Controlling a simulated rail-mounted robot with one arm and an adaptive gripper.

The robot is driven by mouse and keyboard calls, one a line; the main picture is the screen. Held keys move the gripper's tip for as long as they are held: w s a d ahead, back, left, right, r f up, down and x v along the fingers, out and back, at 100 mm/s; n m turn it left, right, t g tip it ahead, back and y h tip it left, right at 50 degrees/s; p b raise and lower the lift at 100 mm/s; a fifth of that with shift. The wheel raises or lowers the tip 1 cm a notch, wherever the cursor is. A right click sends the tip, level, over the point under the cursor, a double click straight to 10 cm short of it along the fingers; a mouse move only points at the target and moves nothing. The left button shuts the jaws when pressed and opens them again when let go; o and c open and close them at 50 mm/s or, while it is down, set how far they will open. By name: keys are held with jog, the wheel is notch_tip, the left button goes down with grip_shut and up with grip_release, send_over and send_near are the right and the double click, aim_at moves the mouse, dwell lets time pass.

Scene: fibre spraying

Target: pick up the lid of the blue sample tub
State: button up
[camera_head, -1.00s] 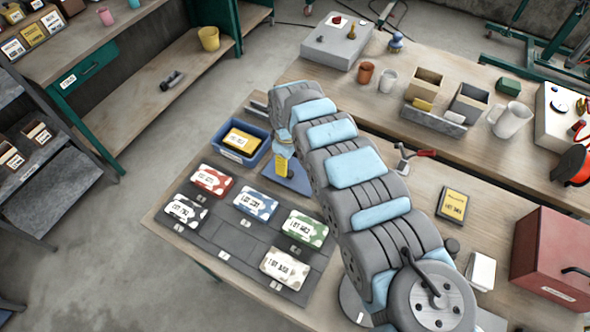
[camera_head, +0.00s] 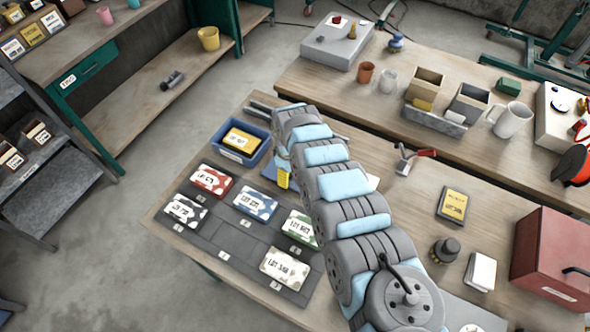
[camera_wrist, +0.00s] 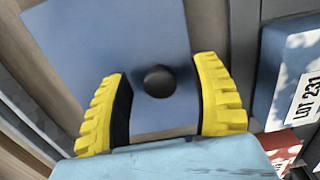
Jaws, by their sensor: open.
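The lid is a flat blue plate (camera_wrist: 110,35) with a round black knob (camera_wrist: 159,81). It fills the middle of the wrist view. In the head view, the lid (camera_head: 269,171) lies beside the blue tub (camera_head: 222,153), mostly hidden by my arm. The tub is open and holds a yellow box (camera_head: 241,141). My gripper (camera_wrist: 161,68) has yellow ribbed fingers, open on either side of the knob, with a gap on both sides. In the head view only part of my gripper (camera_head: 283,178) shows, over the lid. How high the fingertips are above the lid cannot be told.
A dark mat (camera_head: 214,233) with several camouflage-wrapped lot boxes lies in front of the lid. A blue lot box (camera_wrist: 292,75) is close on the right in the wrist view. Rods (camera_head: 262,106) lie behind the lid. A yellow-black box (camera_head: 453,204) stands right of my arm.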

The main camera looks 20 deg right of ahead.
grip_shut()
jog(key=shift+r, duration=0.1)
dwell(0.3)
